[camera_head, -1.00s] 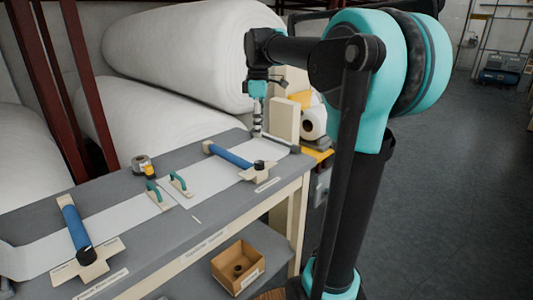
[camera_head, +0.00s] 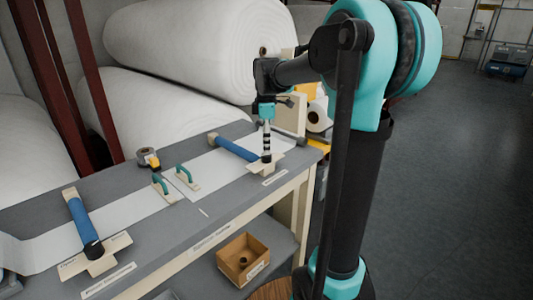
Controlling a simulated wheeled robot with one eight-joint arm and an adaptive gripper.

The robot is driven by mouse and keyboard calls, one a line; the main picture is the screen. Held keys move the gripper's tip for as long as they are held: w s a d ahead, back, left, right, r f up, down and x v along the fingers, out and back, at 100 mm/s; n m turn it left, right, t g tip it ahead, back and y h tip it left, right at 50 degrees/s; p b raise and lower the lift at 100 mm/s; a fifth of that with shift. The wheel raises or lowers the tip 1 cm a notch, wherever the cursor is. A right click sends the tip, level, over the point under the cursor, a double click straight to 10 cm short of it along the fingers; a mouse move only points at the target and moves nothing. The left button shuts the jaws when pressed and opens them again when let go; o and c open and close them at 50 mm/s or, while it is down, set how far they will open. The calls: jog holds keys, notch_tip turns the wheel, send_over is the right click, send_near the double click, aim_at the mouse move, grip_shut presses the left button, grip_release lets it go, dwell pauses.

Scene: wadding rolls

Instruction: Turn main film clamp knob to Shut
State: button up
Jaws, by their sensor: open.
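Two clamps with blue bars and black knobs lie on the grey bench; I cannot read which label names the main film clamp. The right clamp (camera_head: 236,148) has its black knob (camera_head: 266,158) at its near end, over a pale cross-shaped plate. The left clamp (camera_head: 80,218) has its black knob (camera_head: 93,249) on a similar plate at the front left. My gripper (camera_head: 267,151) points straight down at the right clamp's knob, its tips at or just above it; contact cannot be told. It is open. The knob is partly hidden by the fingers.
White film strips (camera_head: 140,208) run along the bench (camera_head: 185,240). Two green-handled tools (camera_head: 187,178) and a tape dispenser (camera_head: 148,158) lie between the clamps. Large white wadding rolls (camera_head: 180,45) stand behind. A cardboard box (camera_head: 243,260) sits on the lower shelf.

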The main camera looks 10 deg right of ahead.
aim_at(266, 158)
jog(key=shift+f, duration=2)
jog(key=shift+c, duration=0.3)
jog(key=c, duration=1.1)
